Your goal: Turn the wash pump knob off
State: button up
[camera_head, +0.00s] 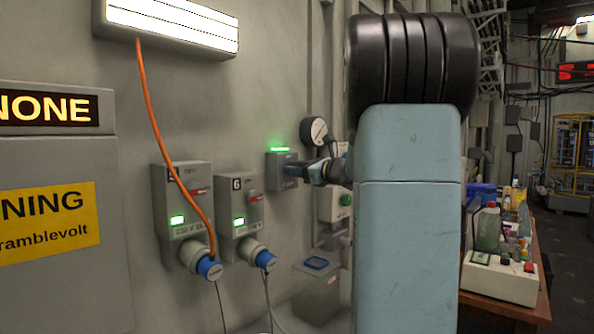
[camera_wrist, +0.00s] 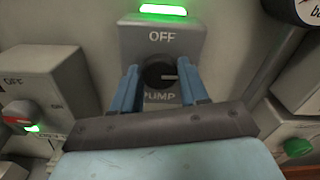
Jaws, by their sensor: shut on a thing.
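The wash pump knob (camera_wrist: 158,76) is a round black knob on a grey box, with OFF printed above it and PUMP below. Its pale pointer mark points to the right, not up at OFF. A green light (camera_wrist: 163,10) on top of the box is lit; it also shows in the head view (camera_head: 279,149). My gripper (camera_wrist: 159,73) has blue fingers on the left and right of the knob and is shut on it. In the head view my gripper (camera_head: 291,170) reaches the grey pump box (camera_head: 276,159), and the knob is hidden there.
Two socket boxes with red switches (camera_head: 181,200) (camera_head: 241,205) and blue plugs are left of the pump box. A round gauge (camera_head: 314,131) and a box with a green button (camera_head: 346,200) are close on the right. A cluttered bench (camera_head: 508,303) stands farther right.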

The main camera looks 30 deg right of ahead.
jog(key=shift+a+f+n, duration=0.1)
jog(key=shift+f+n, duration=0.1)
jog(key=shift+n, duration=4.15)
jog(key=shift+a+f+n, duration=0.1)
jog(key=shift+f+n, duration=0.05)
jog(key=shift+n, duration=4.2)
jog(key=o, duration=1.1)
jog(key=shift+r, duration=0.1)
jog(key=shift+c, duration=0.2)
jog(key=shift+d, duration=0.1)
